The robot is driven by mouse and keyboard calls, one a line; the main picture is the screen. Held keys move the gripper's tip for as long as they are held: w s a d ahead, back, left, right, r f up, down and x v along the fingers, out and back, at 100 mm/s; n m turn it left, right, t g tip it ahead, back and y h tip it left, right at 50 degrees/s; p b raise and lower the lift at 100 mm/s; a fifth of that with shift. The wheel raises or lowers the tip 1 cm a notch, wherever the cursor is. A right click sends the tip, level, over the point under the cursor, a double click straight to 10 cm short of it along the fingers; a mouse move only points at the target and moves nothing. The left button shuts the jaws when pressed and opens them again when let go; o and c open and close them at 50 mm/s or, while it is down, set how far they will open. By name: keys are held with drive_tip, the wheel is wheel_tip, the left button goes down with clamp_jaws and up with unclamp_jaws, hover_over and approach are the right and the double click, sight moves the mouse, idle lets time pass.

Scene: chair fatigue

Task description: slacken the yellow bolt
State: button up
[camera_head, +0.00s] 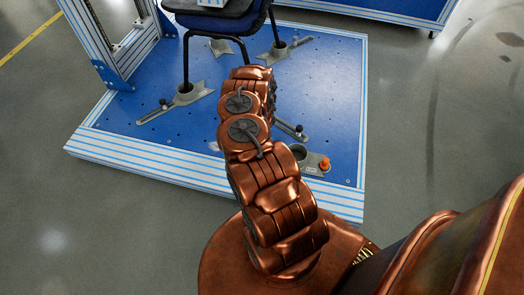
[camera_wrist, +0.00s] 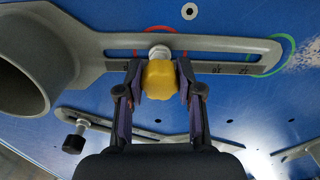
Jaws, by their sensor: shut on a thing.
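The yellow bolt (camera_wrist: 159,80) has a lobed yellow head on a silver shank. It sits in the long slot of a grey slotted bracket (camera_wrist: 222,44) on the blue plate. My gripper (camera_wrist: 158,84) is shut on the yellow head, with one dark finger on each side. In the head view my copper arm hides the gripper and the yellow bolt.
The bracket ends at the left in a round grey cup (camera_wrist: 22,84). A black-knobbed bolt (camera_wrist: 74,142) stands on another bracket below. Red and green arcs mark the plate near the slot. In the head view, chair legs (camera_head: 186,62) stand in cups, and an orange knob (camera_head: 324,164) is at the platform's right.

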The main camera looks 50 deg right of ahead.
idle(0.3)
drive_tip(key=shift+n+b, duration=0.4)
drive_tip(key=shift+n, duration=0.3)
drive_tip(key=o, duration=0.7)
drive_tip(key=shift+r, duration=0.15)
drive_tip(key=shift+r, duration=5.85)
